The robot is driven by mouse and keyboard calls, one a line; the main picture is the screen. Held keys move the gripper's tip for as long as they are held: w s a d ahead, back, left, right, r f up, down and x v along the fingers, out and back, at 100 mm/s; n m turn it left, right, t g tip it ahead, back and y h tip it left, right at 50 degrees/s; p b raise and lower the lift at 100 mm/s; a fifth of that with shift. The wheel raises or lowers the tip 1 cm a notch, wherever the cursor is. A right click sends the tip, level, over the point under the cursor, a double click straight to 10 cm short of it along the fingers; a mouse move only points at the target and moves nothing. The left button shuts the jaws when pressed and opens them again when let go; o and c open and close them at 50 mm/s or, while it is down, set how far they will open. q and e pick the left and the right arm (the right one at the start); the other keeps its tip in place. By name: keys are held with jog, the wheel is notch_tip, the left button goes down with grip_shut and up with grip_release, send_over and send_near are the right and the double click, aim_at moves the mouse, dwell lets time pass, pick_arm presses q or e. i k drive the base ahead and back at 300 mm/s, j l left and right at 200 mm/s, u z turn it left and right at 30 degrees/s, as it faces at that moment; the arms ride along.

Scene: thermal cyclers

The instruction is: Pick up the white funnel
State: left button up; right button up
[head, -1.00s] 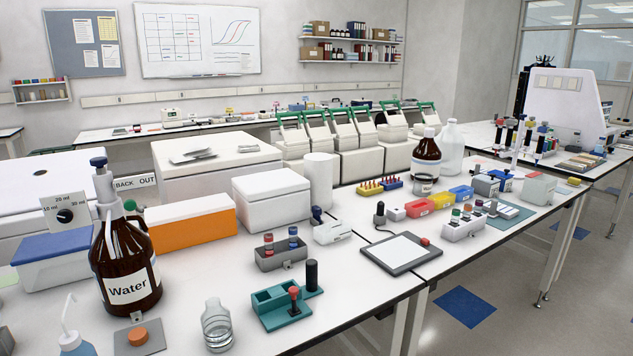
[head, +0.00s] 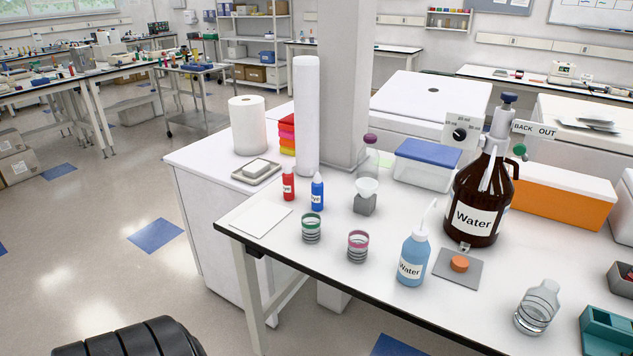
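The white funnel (head: 367,187) sits upright on a small grey block (head: 365,205) on the lab bench. It stands right of the blue dye bottle (head: 317,192) and in front of a clear flask with a purple stopper (head: 370,142). Neither of my grippers shows in the head view. A black ribbed part at the bottom left looks like part of my own body.
Beakers with green (head: 311,228) and pink (head: 358,246) rims stand in front of the funnel. A blue wash bottle (head: 412,258) and brown water jug (head: 478,205) stand to its right. A tall white cylinder (head: 306,120) and red dye bottle (head: 288,184) are left.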

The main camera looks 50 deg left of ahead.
aim_at(366, 187)
jog(key=u, duration=1.25)
